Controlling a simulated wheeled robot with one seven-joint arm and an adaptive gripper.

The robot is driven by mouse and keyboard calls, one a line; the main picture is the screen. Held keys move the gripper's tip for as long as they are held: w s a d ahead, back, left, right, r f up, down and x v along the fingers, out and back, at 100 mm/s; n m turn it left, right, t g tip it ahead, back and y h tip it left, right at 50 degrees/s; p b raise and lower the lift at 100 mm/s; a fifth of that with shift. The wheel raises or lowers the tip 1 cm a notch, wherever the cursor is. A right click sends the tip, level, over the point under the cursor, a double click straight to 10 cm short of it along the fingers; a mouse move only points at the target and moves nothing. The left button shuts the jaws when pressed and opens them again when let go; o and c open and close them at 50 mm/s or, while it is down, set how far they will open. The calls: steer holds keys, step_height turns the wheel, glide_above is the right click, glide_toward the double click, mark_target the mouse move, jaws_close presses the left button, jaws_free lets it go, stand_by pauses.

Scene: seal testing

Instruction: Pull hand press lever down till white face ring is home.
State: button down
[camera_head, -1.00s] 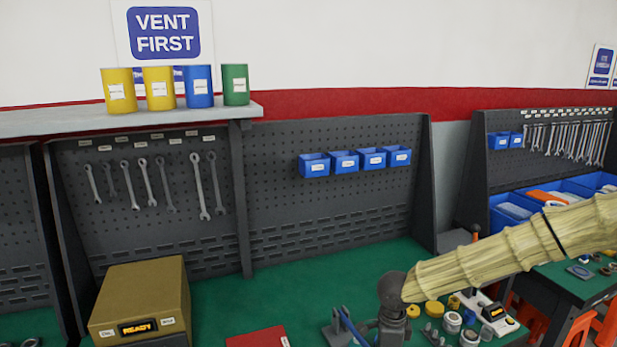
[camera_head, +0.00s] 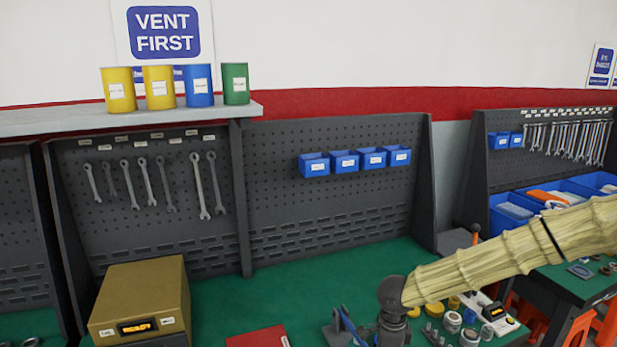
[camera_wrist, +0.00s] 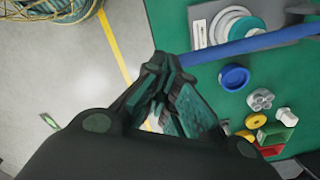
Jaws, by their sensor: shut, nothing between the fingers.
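In the wrist view the hand press lever, a long blue bar (camera_wrist: 255,42), runs from my fingertips to the upper right edge. My gripper (camera_wrist: 164,66) is shut with its fingertips at the lever's near end; I cannot tell whether they touch it. A white ring-shaped part (camera_wrist: 238,30), on a grey plate (camera_wrist: 200,32), shows behind the lever and is partly covered by it. How far the ring is seated cannot be told. In the head view blue press parts (camera_head: 344,326) show left of my dark wrist; the fingertips are out of frame.
A blue ring (camera_wrist: 234,77), a grey holed part (camera_wrist: 260,99) and yellow rings lie on the green bench. The bench edge and floor are left of my gripper. A brown box (camera_head: 140,298) and red item (camera_head: 257,337) are left in the head view.

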steer(key=shift+s+f+b, duration=0.15)
steer(key=shift+f, duration=0.7)
steer(key=shift+s+f+b, duration=0.1)
steer(key=shift+f+b, duration=0.05)
steer(key=shift+f, duration=0.65)
steer(key=shift+r, duration=0.15)
stand_by(0.4)
step_height(320, 180, up, 7)
steer(key=p, duration=0.7)
steer(key=shift+w, duration=0.1)
steer(key=shift+r+p, duration=0.55)
steer(key=shift+r, duration=0.45)
steer(key=shift+f, duration=0.1)
